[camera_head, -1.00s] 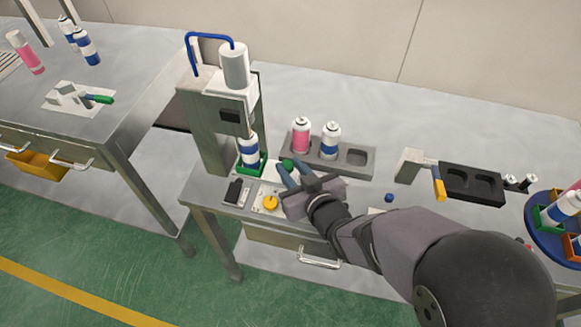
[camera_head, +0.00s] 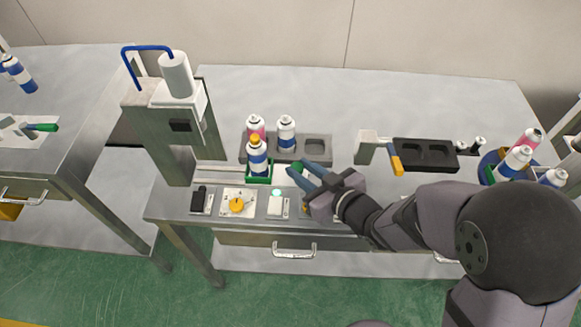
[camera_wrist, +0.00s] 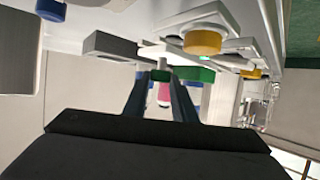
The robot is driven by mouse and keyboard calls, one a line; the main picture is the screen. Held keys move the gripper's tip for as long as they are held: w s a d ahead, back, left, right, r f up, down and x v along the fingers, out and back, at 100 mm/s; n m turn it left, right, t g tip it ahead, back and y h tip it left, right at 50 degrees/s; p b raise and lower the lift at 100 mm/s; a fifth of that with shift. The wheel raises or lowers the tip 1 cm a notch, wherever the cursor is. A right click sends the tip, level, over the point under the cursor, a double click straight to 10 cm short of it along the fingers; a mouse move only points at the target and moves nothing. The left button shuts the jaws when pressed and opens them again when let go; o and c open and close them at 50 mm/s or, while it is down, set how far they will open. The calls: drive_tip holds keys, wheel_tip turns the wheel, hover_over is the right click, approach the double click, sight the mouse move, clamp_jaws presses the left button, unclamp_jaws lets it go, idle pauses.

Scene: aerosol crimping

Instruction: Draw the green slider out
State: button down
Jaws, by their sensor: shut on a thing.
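The green slider (camera_head: 259,178) sits to the right of the press column, clear of the press head. A white and blue can (camera_head: 257,158) with an orange-yellow top stands upright in it. My gripper (camera_head: 302,171) is at the slider's right side, shut on its green knob (camera_head: 296,170), which the fingers partly hide. In the wrist view, green (camera_wrist: 193,74) shows at the tips of my dark fingers (camera_wrist: 161,80); how the fingers meet it is hard to tell there.
Behind is a grey rack (camera_head: 317,148) with a pink can and a blue can. Along the front edge are a black switch (camera_head: 201,198), a yellow knob (camera_head: 237,204) and a lit green button (camera_head: 277,192). A black tray (camera_head: 425,153) stands right; the back tabletop is clear.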

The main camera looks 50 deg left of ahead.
drive_tip(key=shift+w+d, duration=0.1)
drive_tip(key=shift+w, duration=0.1)
drive_tip(key=c, duration=1.5)
unclamp_jaws()
drive_tip(key=shift+d, duration=0.15)
drive_tip(key=shift+o, duration=0.2)
drive_tip(key=shift+v, duration=3.6)
drive_tip(key=shift+r, duration=0.1)
